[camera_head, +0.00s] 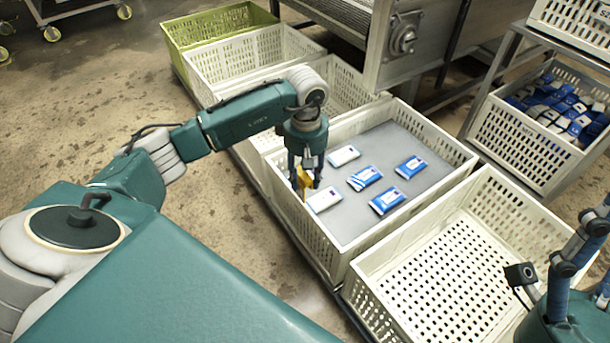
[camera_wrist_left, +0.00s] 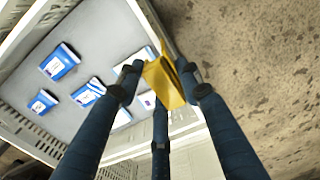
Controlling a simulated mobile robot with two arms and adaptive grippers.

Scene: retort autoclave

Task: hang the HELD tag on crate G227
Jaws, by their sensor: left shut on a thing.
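My left gripper (camera_head: 305,187) is shut on a yellow tag (camera_head: 303,178) at the left wall of a cream crate (camera_head: 335,258) holding several pouches. In the left wrist view the yellow tag (camera_wrist_left: 165,82) is between the blue fingers, beside the crate's rim (camera_wrist_left: 150,30). I cannot tell whether the tag touches the rim. No writing on the tag can be read, and I cannot read a number on this crate. My right gripper (camera_head: 545,280) is only partly in view at the lower right; its fingertips do not show clearly.
An empty cream crate (camera_head: 362,295) stands in front of the pouch crate. More empty cream crates (camera_head: 250,60) and a green crate (camera_head: 215,28) stand behind it in a row. A crate with blue pouches (camera_head: 510,150) sits on a rack at right. Bare floor lies left.

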